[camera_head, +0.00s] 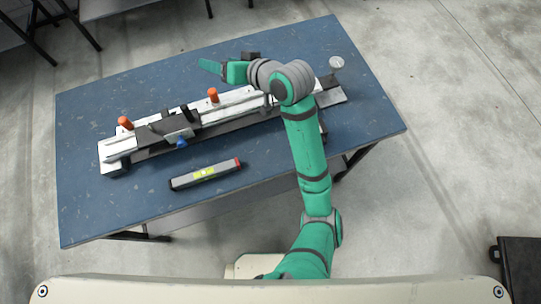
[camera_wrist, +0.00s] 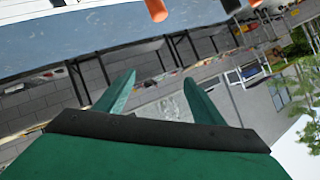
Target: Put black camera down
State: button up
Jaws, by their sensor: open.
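My gripper (camera_head: 209,66) is held out to the left over the far part of the blue table (camera_head: 85,205). In the wrist view the two green fingers of my gripper (camera_wrist: 159,80) stand apart with nothing between them. A small black block (camera_head: 251,55) shows just behind the gripper's base in the head view. I cannot tell whether it is the black camera on the table or a part by my wrist. No black camera shows clearly in the wrist view.
A long metal rail fixture (camera_head: 150,134) with orange knobs (camera_head: 125,122) lies across the table, partly behind my arm. A level with a yellow-green vial (camera_head: 205,173) lies in front of it. A pale round disc (camera_head: 336,62) is at the far right. The table's left side is clear.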

jog(key=s+f+m+t+h, duration=0.1)
jog(key=s+f+m+t, duration=0.1)
jog(key=m, duration=0.1)
jog(key=s+f+m+t+h, duration=0.2)
jog(key=s+f+m+t, duration=0.1)
jog(key=s+f+m+t+h, duration=0.1)
jog(key=s+f+m+t, duration=0.1)
jog(key=f+m, duration=0.1)
jog(key=shift+s+d+f+t+h, duration=0.1)
jog(key=shift+s+f+t+h, duration=0.1)
jog(key=shift+s+t+h, duration=0.1)
jog(key=s+d+f+h, duration=0.1)
jog(key=s+f, duration=0.1)
jog(key=s, duration=0.1)
jog(key=s+d+f+h, duration=0.1)
jog(key=s+f, duration=0.1)
jog(key=s, duration=0.1)
jog(key=s+d+f+h, duration=0.1)
jog(key=s+d+f, duration=0.1)
jog(key=s, duration=0.1)
jog(key=shift+s+m+h, duration=0.25)
jog(key=shift+m+h, duration=0.05)
jog(key=s+d+n, duration=0.3)
jog(key=s+d, duration=0.1)
jog(key=s, duration=0.6)
jog(key=s+d+n+h, duration=0.1)
jog(key=s+d+n, duration=0.2)
jog(key=s, duration=0.8)
jog(key=shift+d, duration=0.85)
